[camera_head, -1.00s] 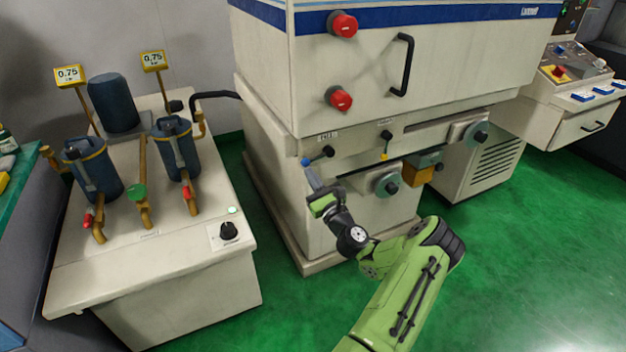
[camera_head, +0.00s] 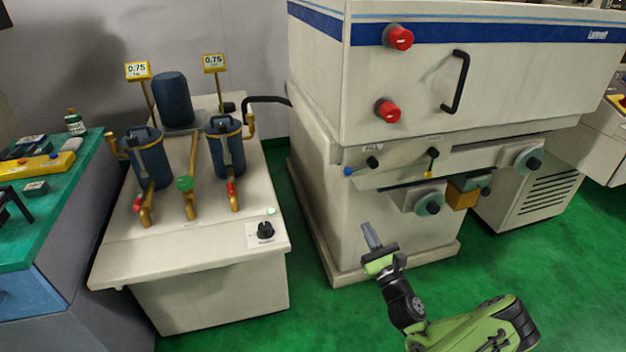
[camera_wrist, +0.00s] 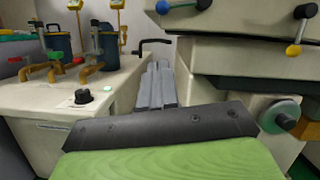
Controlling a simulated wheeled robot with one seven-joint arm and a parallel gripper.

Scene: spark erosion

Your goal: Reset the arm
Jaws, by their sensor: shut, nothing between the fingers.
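My gripper (camera_head: 370,234) is on the green arm in the lower right of the head view, in front of the machine's lower cabinet. Its grey fingers are together with nothing between them, and they point up and away. In the wrist view the closed fingers (camera_wrist: 157,86) reach toward the gap between the pump unit and the machine. The fingers look apart from the machine, with no contact showing.
The large white machine (camera_head: 335,245) with red knobs, a blue-tipped lever (camera_head: 348,171) and handwheels stands behind my gripper. The filter unit (camera_head: 200,290) with blue canisters stands left. A green-topped bench (camera_head: 75,185) is far left. Green floor (camera_head: 310,320) is free between them.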

